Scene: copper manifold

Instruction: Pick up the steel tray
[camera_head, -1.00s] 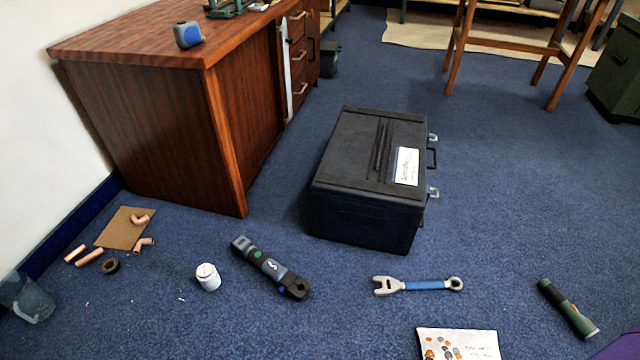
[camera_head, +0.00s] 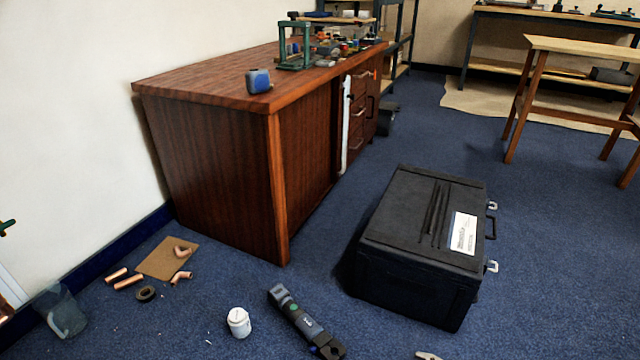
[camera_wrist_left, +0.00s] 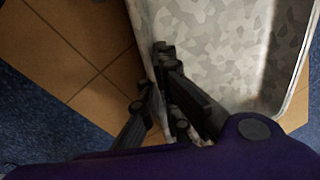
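The steel tray (camera_wrist_left: 215,48) has a mottled grey surface and fills the upper right of the left wrist view. Part of it runs out of the picture. My left gripper (camera_wrist_left: 158,82) is at its left wall, with one finger inside the tray and the other outside. The fingers look closed on that wall. The lower end of the tray is partly hidden by the gripper. The tray does not show in the head view, and neither of my grippers shows there.
Tan tiles (camera_wrist_left: 70,45) and blue carpet lie around the tray. The head view shows a wooden cabinet (camera_head: 205,160), a black case (camera_head: 420,235), a crimping tool (camera_head: 305,320), a white jar (camera_head: 239,322), copper fittings (camera_head: 130,282) and a clear container (camera_head: 62,312) on the floor.

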